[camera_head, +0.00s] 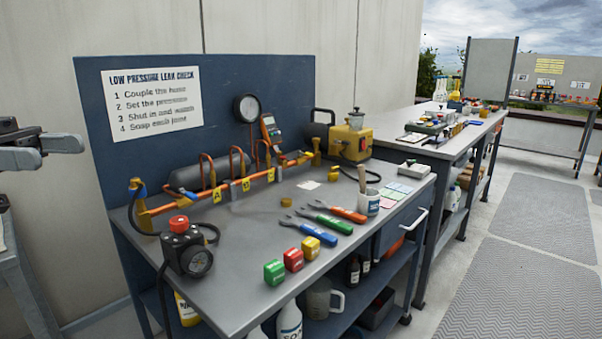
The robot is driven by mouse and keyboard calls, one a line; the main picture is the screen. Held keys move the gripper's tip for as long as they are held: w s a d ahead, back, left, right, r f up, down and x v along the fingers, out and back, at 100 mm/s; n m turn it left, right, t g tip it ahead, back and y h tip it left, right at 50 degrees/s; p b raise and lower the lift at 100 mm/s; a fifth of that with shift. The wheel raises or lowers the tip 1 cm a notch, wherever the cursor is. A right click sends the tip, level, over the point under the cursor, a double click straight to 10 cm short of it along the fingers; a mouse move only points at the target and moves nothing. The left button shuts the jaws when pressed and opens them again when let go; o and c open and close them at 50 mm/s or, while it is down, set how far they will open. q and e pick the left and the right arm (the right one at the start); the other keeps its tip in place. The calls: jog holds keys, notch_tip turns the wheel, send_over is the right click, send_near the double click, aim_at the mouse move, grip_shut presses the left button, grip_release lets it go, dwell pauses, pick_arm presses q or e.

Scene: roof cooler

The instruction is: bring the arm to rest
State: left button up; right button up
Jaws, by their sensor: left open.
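My left gripper (60,151) shows at the left edge, its two grey fingers apart with nothing between them. It is in the air, left of the blue back panel (225,85) of the workbench (240,300), and touches nothing that I can see. Most of its arm is outside the picture. My right gripper is not in view.
On the workbench stand a copper pipe rig (215,195), a black regulator (186,250) with a red knob, a yellow pump (352,140), three wrenches (325,220) and coloured blocks (293,259). A grey stand (25,290) is below my gripper. Floor mats (535,215) lie clear at right.

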pick_arm(q)
jog(key=s+a+n+t, duration=0.2)
jog(key=a+t, duration=0.1)
jog(key=a, duration=0.4)
jog(key=w+d+f+n+t, duration=0.1)
jog(key=w+d+f+t, duration=0.25)
jog(key=f, duration=0.35)
jog(key=w+d+f+n+t, duration=0.1)
jog(key=w+d+f+t, duration=0.25)
jog(key=f, duration=0.45)
notch_tip(320, 180, down, 16)
jog(key=s+d+n+t+y, duration=0.2)
jog(key=n+t+y, duration=0.2)
jog(key=t+y, duration=0.2)
jog(key=s+f+n+y, duration=0.2)
jog(key=s+f+y, duration=0.4)
jog(key=s+f, duration=0.45)
jog(key=s+f+m+g+y, duration=0.1)
jog(key=s+f+g+y, duration=0.35)
jog(key=s+f, duration=0.6)
jog(key=s+d+n+h, duration=0.1)
jog(key=s+d+n, duration=0.1)
jog(key=d+n, duration=0.9)
notch_tip(320, 180, up, 13)
jog(key=s+d+m+t+p, duration=0.1)
jog(key=d+m+p, duration=0.1)
jog(key=p, duration=1.3)
jog(key=shift+m, duration=0.5)
